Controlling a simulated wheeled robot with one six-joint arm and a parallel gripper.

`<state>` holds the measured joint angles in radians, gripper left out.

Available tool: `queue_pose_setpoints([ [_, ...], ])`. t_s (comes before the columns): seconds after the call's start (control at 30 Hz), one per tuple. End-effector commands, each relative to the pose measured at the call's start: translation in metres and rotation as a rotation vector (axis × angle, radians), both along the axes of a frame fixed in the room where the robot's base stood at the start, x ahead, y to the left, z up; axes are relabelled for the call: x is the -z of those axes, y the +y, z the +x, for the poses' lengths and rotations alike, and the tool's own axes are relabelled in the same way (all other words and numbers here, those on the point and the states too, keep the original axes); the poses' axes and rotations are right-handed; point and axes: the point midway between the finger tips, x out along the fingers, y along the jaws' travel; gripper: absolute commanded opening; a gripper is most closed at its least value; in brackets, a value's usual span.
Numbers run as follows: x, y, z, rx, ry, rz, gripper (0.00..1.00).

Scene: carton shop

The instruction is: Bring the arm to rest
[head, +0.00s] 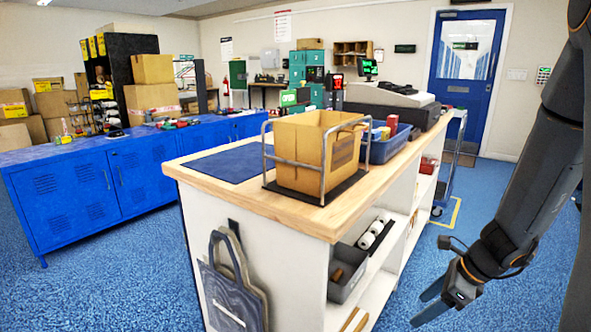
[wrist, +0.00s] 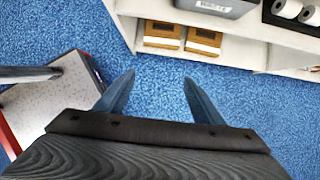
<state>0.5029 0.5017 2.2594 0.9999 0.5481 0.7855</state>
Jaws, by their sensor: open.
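My gripper (head: 431,300) hangs low at the right of the head view, pointing down beside the counter. In the wrist view its two fingers (wrist: 158,95) are spread apart with only blue floor between them. It is open and holds nothing. My arm runs from the upper right of the head view down to the gripper, clear of the counter (head: 340,212).
An open carton (head: 300,155) stands in a metal frame on the counter, with a blue bin (head: 385,145) behind it. Counter shelves (wrist: 225,45) hold boxes and rolls. Blue cabinets (head: 95,180) stand left.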

Motion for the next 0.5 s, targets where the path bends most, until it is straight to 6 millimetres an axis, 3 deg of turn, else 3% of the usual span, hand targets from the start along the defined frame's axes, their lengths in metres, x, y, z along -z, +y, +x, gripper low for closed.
queue_pose_setpoints([
  [0.27,-0.017,0.023,-0.005,-0.163,-0.033,-0.036,0.62],
  [0.5,-0.041,0.056,-0.016,-0.415,-0.082,-0.089,0.62],
])
